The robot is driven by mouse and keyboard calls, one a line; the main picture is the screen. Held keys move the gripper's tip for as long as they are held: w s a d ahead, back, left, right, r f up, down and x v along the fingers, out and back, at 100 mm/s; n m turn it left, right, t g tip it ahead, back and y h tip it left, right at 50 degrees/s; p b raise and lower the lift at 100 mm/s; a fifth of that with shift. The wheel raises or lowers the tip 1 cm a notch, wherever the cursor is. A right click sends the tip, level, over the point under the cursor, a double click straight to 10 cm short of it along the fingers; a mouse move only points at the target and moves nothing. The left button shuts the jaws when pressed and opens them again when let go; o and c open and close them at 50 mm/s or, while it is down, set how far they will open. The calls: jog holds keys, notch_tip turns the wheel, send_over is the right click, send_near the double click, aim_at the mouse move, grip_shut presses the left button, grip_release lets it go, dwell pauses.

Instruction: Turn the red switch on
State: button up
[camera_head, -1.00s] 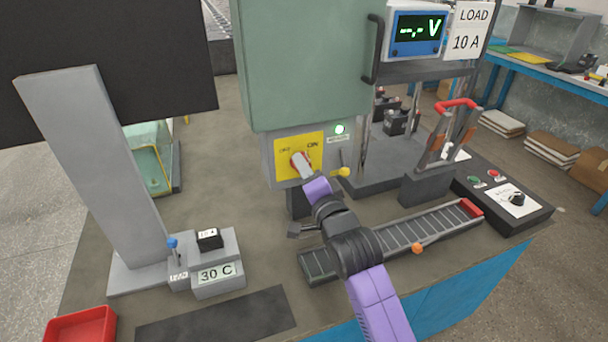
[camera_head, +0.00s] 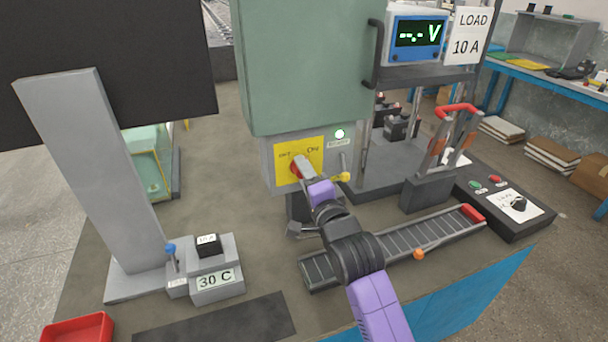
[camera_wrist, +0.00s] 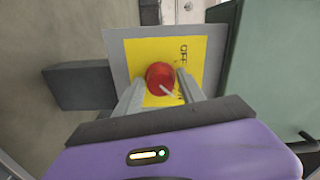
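The red switch (camera_wrist: 159,75) is a round red knob with a pale pointer line, on a yellow plate (camera_wrist: 133,54) marked OFF and ON. In the wrist view the pointer line slants toward the lower right. In the head view the knob (camera_head: 295,171) shows as a red edge beside my fingers, on the grey box below the green cabinet. My gripper (camera_wrist: 160,82) is at the knob, with one grey finger on each side. The fingers stand apart with slim gaps beside the knob. My gripper partly hides the plate's lettering in the wrist view.
The green cabinet (camera_head: 305,65) overhangs the switch. A yellow-tipped lever (camera_head: 345,177) sits just right of my gripper. A lit green lamp (camera_head: 339,134) is above it. A slatted conveyor strip (camera_head: 400,246) lies under my arm. The meter (camera_head: 416,36) shows dashes and V.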

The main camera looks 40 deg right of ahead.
jog(key=shift+o, duration=0.7)
jog(key=v, duration=0.8)
jog(key=shift+b, duration=0.3)
jog(key=shift+w, duration=0.1)
jog(key=s+a+f+n+g+y+p, duration=0.1)
jog(key=s+a+n, duration=0.3)
jog(key=s, duration=0.8)
jog(key=s+a+f+n+y+p, duration=0.1)
jog(key=s+a+f+n+y, duration=0.1)
jog(key=s+a+n, duration=0.3)
jog(key=s+a+f+n+g+y+p, duration=0.1)
jog(key=s+a+f+n+y, duration=0.1)
jog(key=s+n, duration=0.8)
jog(key=s+a+f, duration=0.1)
jog(key=s+a, duration=0.1)
jog(key=s, duration=0.7)
jog(key=shift+s+f+g+p, duration=0.2)
jog(key=shift+s+g+p, duration=0.1)
jog(key=shift+p, duration=0.1)
jog(key=shift+w+a, duration=0.1)
jog(key=shift+a, duration=0.05)
